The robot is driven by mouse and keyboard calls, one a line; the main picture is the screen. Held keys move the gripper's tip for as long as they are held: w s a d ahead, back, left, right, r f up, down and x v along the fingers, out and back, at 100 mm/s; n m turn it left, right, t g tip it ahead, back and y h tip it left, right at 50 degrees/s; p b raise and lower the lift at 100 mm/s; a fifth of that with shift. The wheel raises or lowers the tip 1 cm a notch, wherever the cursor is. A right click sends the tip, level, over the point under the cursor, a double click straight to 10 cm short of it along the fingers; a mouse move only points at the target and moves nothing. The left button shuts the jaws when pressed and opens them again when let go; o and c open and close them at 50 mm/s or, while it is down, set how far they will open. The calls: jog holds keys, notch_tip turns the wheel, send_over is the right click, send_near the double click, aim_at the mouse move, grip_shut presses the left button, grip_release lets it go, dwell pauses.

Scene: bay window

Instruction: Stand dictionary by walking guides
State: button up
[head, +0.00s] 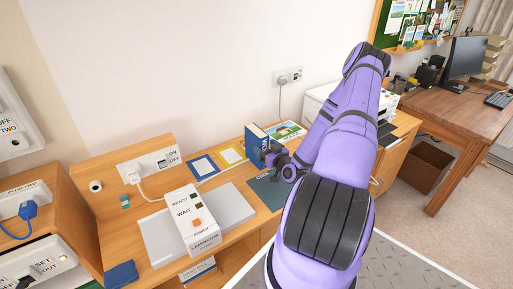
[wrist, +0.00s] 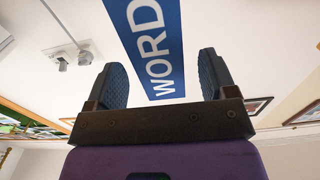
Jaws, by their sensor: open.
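The dictionary is probably the blue book (head: 255,141), which stands upright near the back of the desk. Its blue face with white letters reading WORD also shows in the wrist view (wrist: 150,40), between the fingers with gaps on both sides. My gripper (head: 273,157) is open, close to the right side of the book. In the wrist view, the two dark fingers (wrist: 163,62) are spread wide and hold nothing. I cannot make out any walking guides by name. A flat picture-covered item (head: 288,132) lies behind the book.
A white laminator (head: 192,217) sits on the desk's left part. Blue (head: 203,167) and yellow (head: 232,156) framed cards lie left of the book. A dark teal sheet (head: 262,194) lies in front. A white machine (head: 318,101) stands behind my arm.

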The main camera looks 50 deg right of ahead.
jog(key=shift+x, duration=2.35)
jog(key=c, duration=1.3)
grip_shut()
jog(key=shift+r, duration=0.15)
